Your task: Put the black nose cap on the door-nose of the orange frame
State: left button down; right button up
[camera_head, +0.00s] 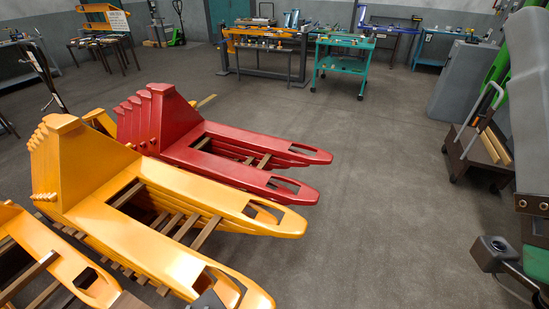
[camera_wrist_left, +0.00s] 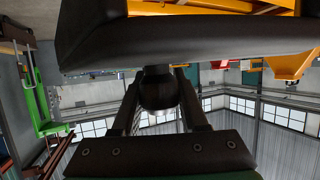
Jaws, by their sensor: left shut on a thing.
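The orange frame (camera_head: 165,210) lies on top of a stack in the middle left of the head view, with two long prongs pointing right. Its far nose (camera_head: 290,228) and near nose (camera_head: 258,298) are bare where I see them. In the left wrist view my left gripper (camera_wrist_left: 158,92) is shut on the black nose cap (camera_wrist_left: 170,40), a broad dark piece across the top. Orange parts show behind the cap. A small dark shape at the head view's bottom edge covers part of the near prong; I cannot tell what it is. My right arm shows at the right edge; its jaws are unclear.
A stack of red frames (camera_head: 225,155) lies just behind the orange stack. Another orange frame (camera_head: 60,255) is at lower left. A teal cart (camera_head: 345,65) and workbenches stand at the back. The middle floor is clear.

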notch_tip(320, 180, up, 38)
jog(key=p, duration=3.6)
jog(key=shift+p, duration=0.4)
